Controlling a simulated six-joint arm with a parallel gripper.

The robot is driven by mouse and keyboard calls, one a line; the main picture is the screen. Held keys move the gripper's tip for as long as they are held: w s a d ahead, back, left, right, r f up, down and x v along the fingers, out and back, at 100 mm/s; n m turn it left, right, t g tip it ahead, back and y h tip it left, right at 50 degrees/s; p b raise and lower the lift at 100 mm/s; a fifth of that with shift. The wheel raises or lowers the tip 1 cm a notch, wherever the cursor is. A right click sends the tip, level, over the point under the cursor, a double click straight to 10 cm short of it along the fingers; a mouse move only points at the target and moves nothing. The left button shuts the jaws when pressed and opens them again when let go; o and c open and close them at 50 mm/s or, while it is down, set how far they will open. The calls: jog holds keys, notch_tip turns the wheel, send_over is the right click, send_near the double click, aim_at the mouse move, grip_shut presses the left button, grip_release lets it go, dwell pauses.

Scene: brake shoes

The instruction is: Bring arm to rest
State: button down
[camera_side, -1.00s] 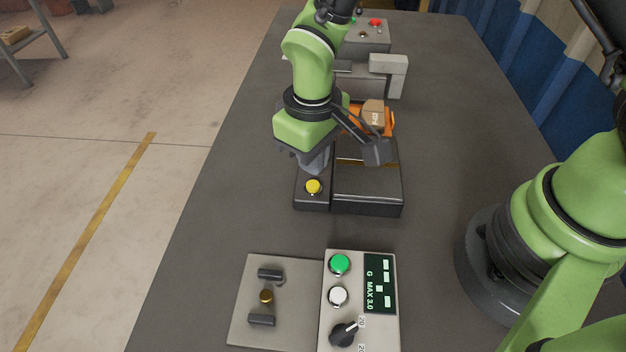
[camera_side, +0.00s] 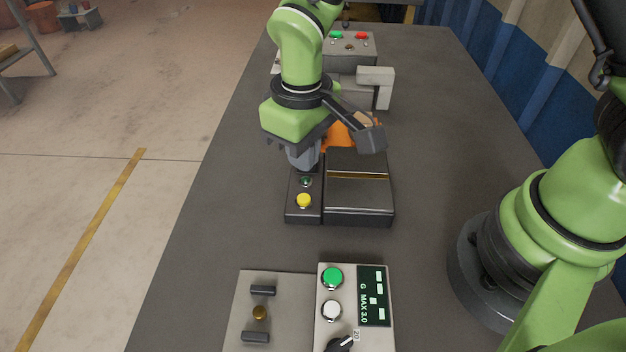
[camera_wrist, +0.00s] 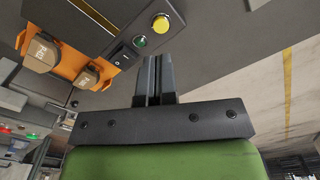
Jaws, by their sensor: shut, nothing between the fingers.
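My gripper (camera_side: 303,157) is above the black device (camera_side: 359,213) with the yellow button (camera_side: 304,201) and a small green button (camera_side: 306,181). In the wrist view my gripper (camera_wrist: 154,66) shows its two fingers together, with nothing between them. There the yellow button (camera_wrist: 161,24) and the green button (camera_wrist: 140,42) lie just beyond the fingertips. I cannot tell the exact height of the fingertips over the device.
An orange holder (camera_wrist: 88,53) carries tan brake shoes (camera_wrist: 41,53), partly hidden behind my arm in the side view. A grey fixture (camera_side: 375,82) and a button box (camera_side: 349,46) stand behind. A panel with a green button (camera_side: 332,276) is in front. Bare table lies left.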

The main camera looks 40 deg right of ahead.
jog(key=s+d+r+m+t+y, duration=0.15)
jog(key=s+d+r, duration=0.3)
jog(key=r, duration=0.45)
jog(key=s+d+r+m+t, duration=0.3)
jog(key=d+r, duration=0.2)
jog(key=r, duration=0.4)
jog(key=s+d+r+m+t, duration=0.2)
jog(key=s, duration=0.5)
jog(key=shift+r+t, duration=0.15)
jog(key=shift+t, duration=0.2)
